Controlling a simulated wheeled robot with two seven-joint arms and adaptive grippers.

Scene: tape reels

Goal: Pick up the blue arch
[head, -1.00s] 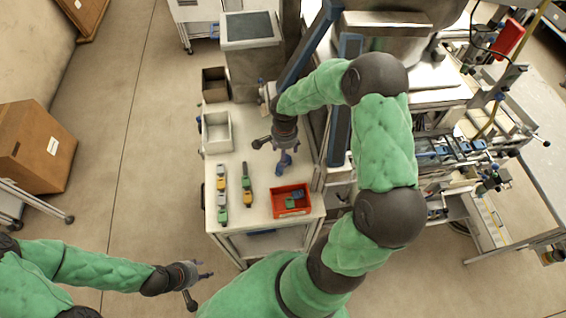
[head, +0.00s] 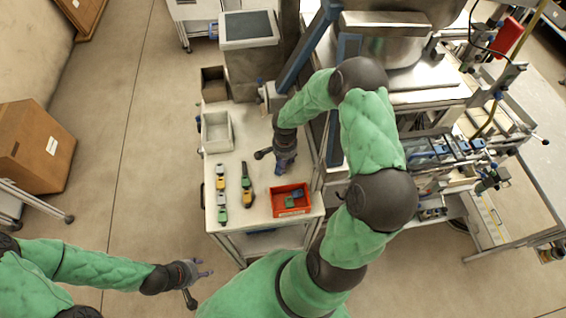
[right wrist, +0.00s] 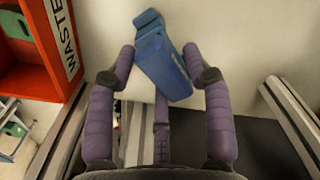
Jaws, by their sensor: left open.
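The blue arch (right wrist: 160,56) lies on the white tabletop, tilted in the right wrist view. My right gripper (right wrist: 159,50) is open, with its purple fingertips on either side of the arch and small gaps beside it. In the head view my right gripper (head: 286,166) is low over the table, and it mostly hides the arch. My left gripper (head: 207,268) is open and empty, out over the floor at the lower left, away from the table.
A red bin (head: 291,211) with green and blue pieces stands just in front of my right gripper; its WASTE label shows in the right wrist view. Two rows of coloured pieces (head: 221,195) (head: 246,187) lie to the left. A white tray (head: 205,133) stands behind them.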

